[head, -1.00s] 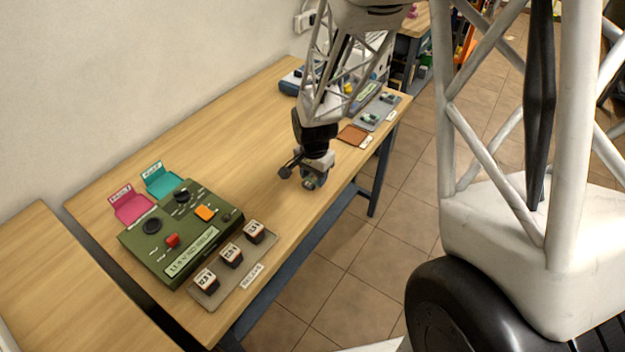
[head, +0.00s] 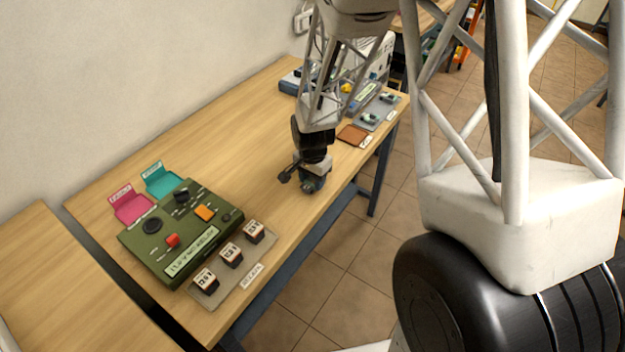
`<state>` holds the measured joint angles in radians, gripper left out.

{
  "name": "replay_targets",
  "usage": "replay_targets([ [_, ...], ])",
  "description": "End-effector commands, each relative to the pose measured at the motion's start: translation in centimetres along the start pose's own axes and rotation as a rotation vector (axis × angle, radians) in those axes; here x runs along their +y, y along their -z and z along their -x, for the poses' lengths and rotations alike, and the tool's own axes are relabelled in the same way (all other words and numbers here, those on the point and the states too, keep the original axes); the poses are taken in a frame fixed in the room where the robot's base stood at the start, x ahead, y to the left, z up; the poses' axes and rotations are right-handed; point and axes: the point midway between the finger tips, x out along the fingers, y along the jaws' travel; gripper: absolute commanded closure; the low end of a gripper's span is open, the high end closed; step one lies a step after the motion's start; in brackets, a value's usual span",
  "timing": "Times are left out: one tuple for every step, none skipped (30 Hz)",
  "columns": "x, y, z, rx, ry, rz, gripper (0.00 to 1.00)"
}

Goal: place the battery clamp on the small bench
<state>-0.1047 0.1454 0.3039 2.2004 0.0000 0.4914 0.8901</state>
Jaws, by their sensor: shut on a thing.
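My gripper (head: 309,183) hangs low over the front half of the long wooden table, right of the green charger box. It is shut on a small dark grey-green piece, which looks like the battery clamp (head: 307,188); the fingers hide most of it. I cannot tell whether it touches the table top. Two similar small pieces lie on a grey tray (head: 386,108) toward the far right end. A separate, smaller wooden bench top (head: 60,285), possibly the small bench, shows at the lower left, across a dark gap from the long table.
The green charger box (head: 180,235) has pink (head: 131,206) and teal (head: 162,180) holders behind it and several dark labelled blocks (head: 231,255) on a plate in front. A brown pad (head: 352,135) lies beyond my gripper. The table's middle (head: 235,150) is clear.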

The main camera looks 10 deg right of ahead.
Motion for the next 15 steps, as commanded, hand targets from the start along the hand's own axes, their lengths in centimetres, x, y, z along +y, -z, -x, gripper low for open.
replay_targets([
  [0.02,-0.01,-0.31,-0.001,-0.001,0.0,0.81],
  [0.02,-0.01,-0.43,-0.001,-0.001,0.0,0.81],
  [0.02,-0.01,-0.53,-0.001,-0.001,0.0,0.81],
  [0.01,-0.01,-0.56,-0.001,-0.001,0.0,0.81],
  [0.01,-0.01,-0.58,-0.001,-0.001,0.0,0.81],
  [0.01,-0.01,-0.57,0.0,-0.001,0.0,0.81],
  [0.01,-0.01,-0.57,0.0,-0.001,0.0,0.81],
  [0.02,-0.01,-0.56,0.0,-0.001,0.0,0.81],
  [0.01,-0.01,-0.56,0.0,-0.001,0.0,0.81],
  [0.02,-0.01,-0.56,0.0,-0.001,0.0,0.81],
  [0.02,-0.01,-0.56,0.0,-0.001,0.0,0.81],
  [0.02,-0.02,-0.57,0.0,-0.001,0.0,0.81],
  [0.02,-0.02,-0.61,-0.001,-0.001,0.0,0.81],
  [0.03,-0.02,-0.66,-0.001,-0.001,0.0,0.81],
  [0.03,-0.02,-0.75,-0.001,-0.001,0.0,0.81],
])
